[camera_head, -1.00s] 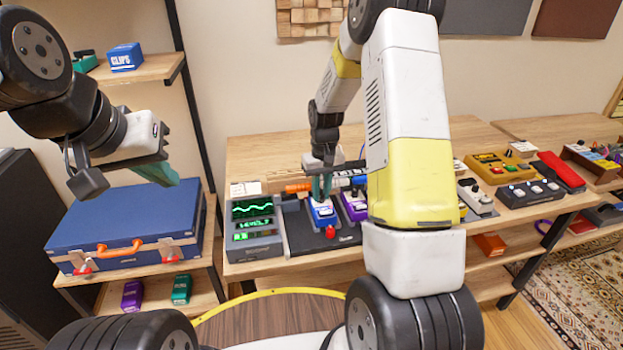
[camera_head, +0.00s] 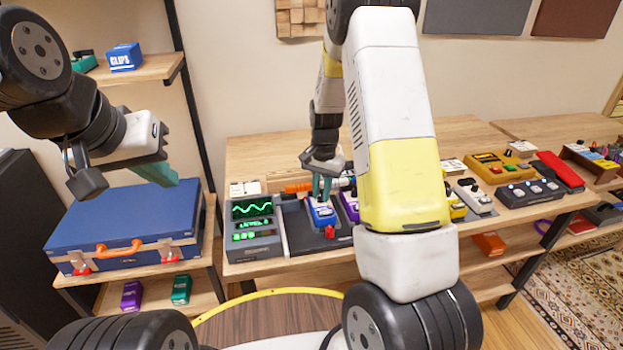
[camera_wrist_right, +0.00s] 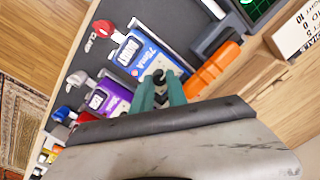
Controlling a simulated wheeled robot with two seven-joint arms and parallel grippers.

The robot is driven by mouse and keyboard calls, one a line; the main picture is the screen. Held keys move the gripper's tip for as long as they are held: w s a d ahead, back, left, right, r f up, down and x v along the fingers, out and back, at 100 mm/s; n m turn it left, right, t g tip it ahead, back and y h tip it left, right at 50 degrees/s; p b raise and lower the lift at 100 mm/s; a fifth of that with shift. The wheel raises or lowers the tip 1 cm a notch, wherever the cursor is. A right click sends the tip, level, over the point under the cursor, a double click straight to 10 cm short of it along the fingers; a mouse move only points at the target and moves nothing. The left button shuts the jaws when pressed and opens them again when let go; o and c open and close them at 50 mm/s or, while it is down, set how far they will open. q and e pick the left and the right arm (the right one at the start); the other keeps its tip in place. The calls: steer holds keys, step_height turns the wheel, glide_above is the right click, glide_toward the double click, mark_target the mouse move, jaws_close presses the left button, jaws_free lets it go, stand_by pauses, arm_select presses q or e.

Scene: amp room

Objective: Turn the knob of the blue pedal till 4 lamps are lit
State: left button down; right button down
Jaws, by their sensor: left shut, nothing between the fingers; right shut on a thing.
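The blue pedal (camera_head: 322,216) sits on the dark pedal board on the bench, beside a purple pedal (camera_head: 350,206). My right gripper (camera_head: 321,194) reaches down to it from above. In the right wrist view, the fingers of that gripper (camera_wrist_right: 160,88) are shut on the dark knob (camera_wrist_right: 159,75) at the end of the blue pedal (camera_wrist_right: 143,50). The meter box (camera_head: 252,228) left of the board shows a green wave, a level readout and green lit lamps; their number is too small to tell surely. My left gripper (camera_head: 170,172) is shut and empty above the blue case.
The blue case (camera_head: 125,225) stands on a low shelf at left. A red-capped plug (camera_head: 330,232) is in front of the blue pedal, and an orange object (camera_head: 298,187) lies behind it. More pedals, including a yellow one (camera_head: 500,168), stand to the right.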

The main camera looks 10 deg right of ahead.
steer(key=shift+m, duration=1)
steer(key=c, duration=1.3)
jaws_free()
